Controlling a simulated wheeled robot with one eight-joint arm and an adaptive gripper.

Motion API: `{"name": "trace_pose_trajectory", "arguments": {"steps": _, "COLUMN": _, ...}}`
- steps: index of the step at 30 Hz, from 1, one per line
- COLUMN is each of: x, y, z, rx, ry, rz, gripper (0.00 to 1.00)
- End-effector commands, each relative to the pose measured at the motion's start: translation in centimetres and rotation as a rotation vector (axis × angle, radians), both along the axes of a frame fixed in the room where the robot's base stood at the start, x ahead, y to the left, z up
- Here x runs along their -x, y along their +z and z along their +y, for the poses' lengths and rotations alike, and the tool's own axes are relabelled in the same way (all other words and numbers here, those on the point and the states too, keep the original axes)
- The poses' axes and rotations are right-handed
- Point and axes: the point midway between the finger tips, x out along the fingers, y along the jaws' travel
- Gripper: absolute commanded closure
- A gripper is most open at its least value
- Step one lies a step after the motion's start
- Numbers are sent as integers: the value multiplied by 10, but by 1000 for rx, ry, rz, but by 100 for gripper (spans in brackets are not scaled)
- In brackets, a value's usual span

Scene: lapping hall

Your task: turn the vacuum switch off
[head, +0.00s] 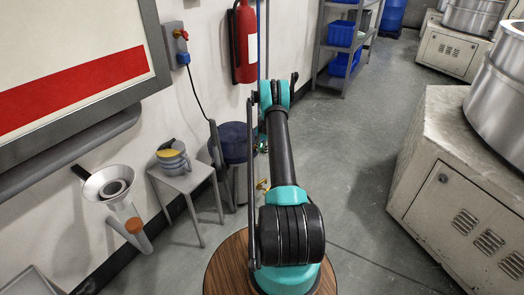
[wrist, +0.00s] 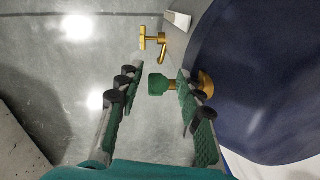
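No part is clearly labelled as the vacuum switch. In the wrist view, a green knob (wrist: 158,84) on a brass fitting (wrist: 205,84) sticks out from the side of a dark blue drum (wrist: 265,75). The drum also shows in the head view (head: 232,140), left of my arm. My gripper (wrist: 157,85) is open, its two fingers on either side of the green knob; whether they touch it I cannot tell. A brass tap (wrist: 152,40) lies just beyond the fingertips. In the head view, a grey wall box (head: 175,45) carries a red knob (head: 181,34); my arm mostly hides my gripper.
A red fire extinguisher (head: 244,45) hangs on the wall behind my arm. A grey stool (head: 185,181) holding cups stands left of the drum. Pale machine cabinets (head: 455,190) stand at the right. The grey floor (head: 365,150) between is clear.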

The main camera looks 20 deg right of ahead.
Motion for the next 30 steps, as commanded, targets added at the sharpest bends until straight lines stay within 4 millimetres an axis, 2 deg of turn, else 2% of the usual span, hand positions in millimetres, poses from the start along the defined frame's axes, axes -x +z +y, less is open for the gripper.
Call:
{"name": "trace_pose_trajectory", "arguments": {"steps": 8, "x": 0, "y": -2, "z": 0, "rx": 0, "ry": 0, "rz": 0, "gripper": 63}}
{"name": "trace_pose_trajectory", "arguments": {"steps": 17, "x": 0, "y": -1, "z": 0, "rx": 0, "ry": 0, "rz": 0, "gripper": 99}}
{"name": "trace_pose_trajectory", "arguments": {"steps": 30, "x": 1, "y": -1, "z": 2, "rx": 37, "ry": 1, "rz": -28, "gripper": 100}}
